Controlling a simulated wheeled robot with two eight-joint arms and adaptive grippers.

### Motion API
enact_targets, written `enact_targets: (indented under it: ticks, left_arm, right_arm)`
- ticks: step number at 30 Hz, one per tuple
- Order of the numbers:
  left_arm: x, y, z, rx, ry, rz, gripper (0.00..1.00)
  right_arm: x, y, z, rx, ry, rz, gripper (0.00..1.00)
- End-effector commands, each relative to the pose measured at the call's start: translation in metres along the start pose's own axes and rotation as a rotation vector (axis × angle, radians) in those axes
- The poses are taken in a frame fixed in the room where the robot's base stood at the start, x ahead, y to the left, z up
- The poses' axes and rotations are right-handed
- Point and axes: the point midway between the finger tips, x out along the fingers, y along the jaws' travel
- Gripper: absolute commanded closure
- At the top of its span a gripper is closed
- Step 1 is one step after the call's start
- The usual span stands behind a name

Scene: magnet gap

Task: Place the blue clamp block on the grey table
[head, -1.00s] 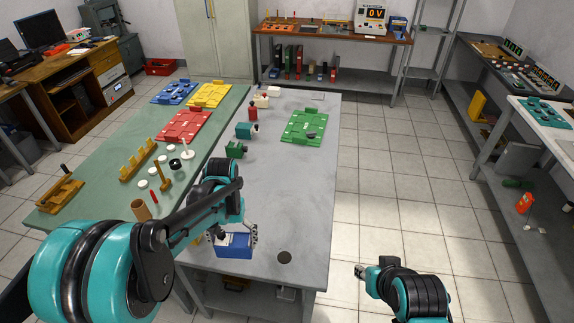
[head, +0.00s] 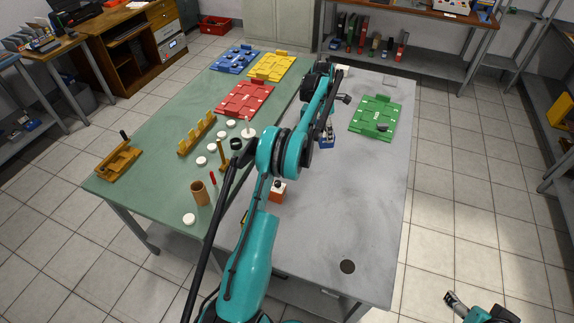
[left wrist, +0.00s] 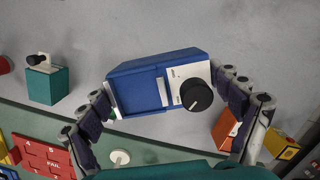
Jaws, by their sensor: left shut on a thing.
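The blue clamp block (left wrist: 140,88), with a white face and a black knob, is between the fingers of my left gripper (left wrist: 165,86) in the left wrist view. The gripper is shut on it. In the head view the blue clamp block (head: 327,142) is small and partly covered by my left arm, over the grey table (head: 330,220). I cannot tell whether it touches the top. My right gripper (head: 453,299) is low at the right, beyond the grey table's right edge. Its finger opening is unclear.
A green tray (head: 376,118) lies on the grey table right of the block. An orange block (head: 277,192) stands near its left edge. A teal block (left wrist: 48,86) shows in the wrist view. The green table (head: 150,175) adjoins at left. The grey table's front middle is clear.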

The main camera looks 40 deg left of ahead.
Motion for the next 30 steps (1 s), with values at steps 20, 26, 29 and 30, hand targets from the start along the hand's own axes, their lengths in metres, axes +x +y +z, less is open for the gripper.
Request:
enact_targets:
  ticks: [20,26,29,30]
  left_arm:
    - [0.019,0.097,-0.094,-1.072,0.003,0.163,0.46]
    - [0.028,0.084,-0.104,-1.070,0.003,0.162,0.46]
    - [0.033,0.072,-0.113,-1.071,0.004,0.162,0.46]
    - [0.036,0.066,-0.118,-1.071,0.004,0.162,0.46]
  right_arm:
    - [0.004,0.000,0.003,0.000,0.000,0.000,0.28]
    - [0.024,0.000,0.017,0.000,0.000,0.000,0.28]
    - [0.030,0.000,0.022,0.000,0.000,0.000,0.28]
    - [0.032,0.000,0.023,0.000,0.000,0.000,0.28]
